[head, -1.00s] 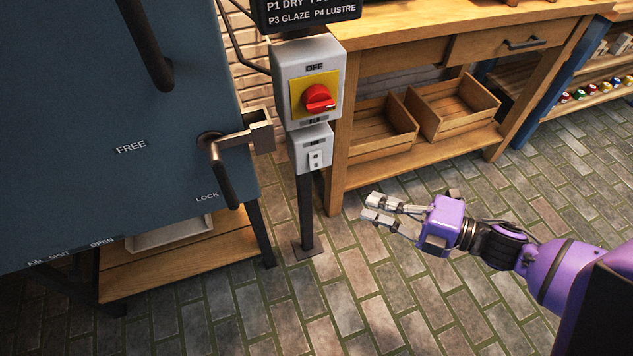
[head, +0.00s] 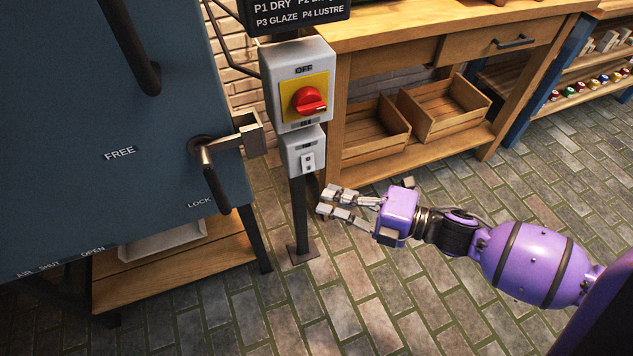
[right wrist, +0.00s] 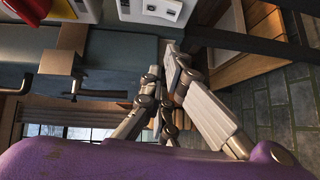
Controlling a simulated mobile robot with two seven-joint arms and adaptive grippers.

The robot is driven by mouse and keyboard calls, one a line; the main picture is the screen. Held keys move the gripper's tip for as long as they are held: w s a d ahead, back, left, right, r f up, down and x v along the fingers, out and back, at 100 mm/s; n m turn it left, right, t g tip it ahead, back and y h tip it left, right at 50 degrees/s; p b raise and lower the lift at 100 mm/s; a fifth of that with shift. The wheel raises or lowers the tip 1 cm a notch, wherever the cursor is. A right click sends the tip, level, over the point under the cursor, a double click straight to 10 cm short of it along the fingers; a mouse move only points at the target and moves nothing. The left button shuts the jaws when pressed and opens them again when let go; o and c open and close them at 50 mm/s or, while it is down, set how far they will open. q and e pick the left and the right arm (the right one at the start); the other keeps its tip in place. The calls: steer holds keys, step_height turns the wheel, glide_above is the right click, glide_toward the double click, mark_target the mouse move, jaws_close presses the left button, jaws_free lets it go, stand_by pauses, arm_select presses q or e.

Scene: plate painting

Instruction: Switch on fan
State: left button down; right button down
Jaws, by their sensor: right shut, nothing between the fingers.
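The fan switch (head: 308,162) is a small white rocker on a grey box, mounted on a dark post below a larger grey box. That larger box carries a red rotary knob (head: 309,101) on a yellow plate, with OFF printed above it. My right gripper (head: 327,201) is shut and empty, just right of the post and a little below the rocker in the picture, apart from it. My left gripper is not in view.
A blue kiln-like cabinet (head: 90,120) with a lever handle (head: 213,170) stands left of the post. A wooden workbench (head: 400,40) with wooden crates (head: 445,108) stands behind on the right. A dark sign (head: 295,14) hangs above the boxes. The brick-patterned floor in front is clear.

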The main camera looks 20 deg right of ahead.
mark_target(308, 163)
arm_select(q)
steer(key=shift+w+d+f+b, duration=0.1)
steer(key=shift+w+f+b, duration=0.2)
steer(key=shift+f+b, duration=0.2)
arm_select(e)
steer(key=shift+w+a+f, duration=0.15)
steer(key=shift+w+a, duration=0.15)
steer(key=shift+w, duration=0.6)
steer(key=shift+w+a+f, duration=0.1)
steer(key=shift+w+a, duration=0.2)
steer(key=shift+w, duration=0.65)
steer(key=shift+w+a+f, duration=0.15)
steer(key=shift+w+a, duration=0.15)
steer(key=shift+w, duration=0.6)
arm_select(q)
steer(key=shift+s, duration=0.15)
